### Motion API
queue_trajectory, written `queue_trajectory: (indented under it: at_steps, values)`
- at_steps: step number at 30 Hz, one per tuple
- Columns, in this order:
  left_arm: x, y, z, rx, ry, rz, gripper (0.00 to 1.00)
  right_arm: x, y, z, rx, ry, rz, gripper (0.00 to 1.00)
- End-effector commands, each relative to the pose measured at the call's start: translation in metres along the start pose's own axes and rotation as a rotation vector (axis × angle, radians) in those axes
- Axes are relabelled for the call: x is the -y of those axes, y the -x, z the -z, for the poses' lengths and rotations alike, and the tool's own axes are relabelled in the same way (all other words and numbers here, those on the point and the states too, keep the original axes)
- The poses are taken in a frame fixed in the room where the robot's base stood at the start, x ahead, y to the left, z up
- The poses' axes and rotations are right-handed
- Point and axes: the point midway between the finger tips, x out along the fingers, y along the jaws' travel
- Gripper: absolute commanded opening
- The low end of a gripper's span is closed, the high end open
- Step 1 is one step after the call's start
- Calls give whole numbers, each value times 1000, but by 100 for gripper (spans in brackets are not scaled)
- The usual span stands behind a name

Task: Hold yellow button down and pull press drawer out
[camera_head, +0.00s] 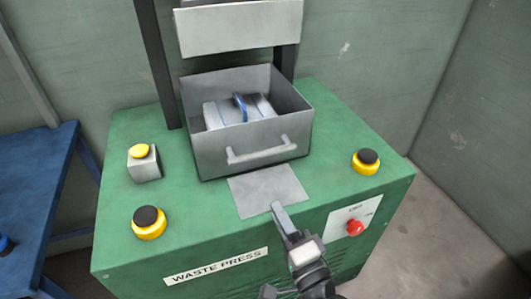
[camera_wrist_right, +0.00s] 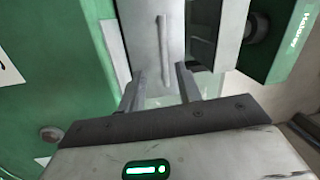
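The yellow button (camera_head: 141,150) sits on top of a small grey box at the left of the green press; nothing touches it. The grey press drawer (camera_head: 215,158) stands under the press plate, with a bar handle (camera_head: 262,151) on its front. Inside it lies a grey object with a blue strap (camera_head: 241,107). My right gripper (camera_head: 278,208) is in front of the drawer, below the handle. In the right wrist view my right gripper (camera_wrist_right: 158,83) has its fingers apart and empty; the handle (camera_wrist_right: 163,50) shows beyond them. My left gripper is not in view.
Two black-topped yellow knobs (camera_head: 149,222) (camera_head: 367,161) stand on the green press top (camera_head: 118,200). A red button (camera_head: 355,227) is on its front panel. The raised press plate (camera_head: 238,26) hangs above the drawer. A blue table (camera_head: 30,180) is at the left.

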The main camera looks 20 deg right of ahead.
Motion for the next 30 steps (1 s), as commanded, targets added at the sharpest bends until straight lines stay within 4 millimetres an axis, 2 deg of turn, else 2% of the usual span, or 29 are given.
queue_trajectory:
  at_steps: [3,8,21,25,30]
  values:
    - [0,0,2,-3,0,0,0,0,-5,16,-81,-119,18,34]
    - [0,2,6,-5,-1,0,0,1,-23,21,-98,-142,22,34]
    - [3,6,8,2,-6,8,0,3,-116,30,-96,-137,23,34]
    - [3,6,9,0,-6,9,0,3,-139,31,-95,-137,22,34]
    - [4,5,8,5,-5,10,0,2,-156,33,-95,-137,21,34]
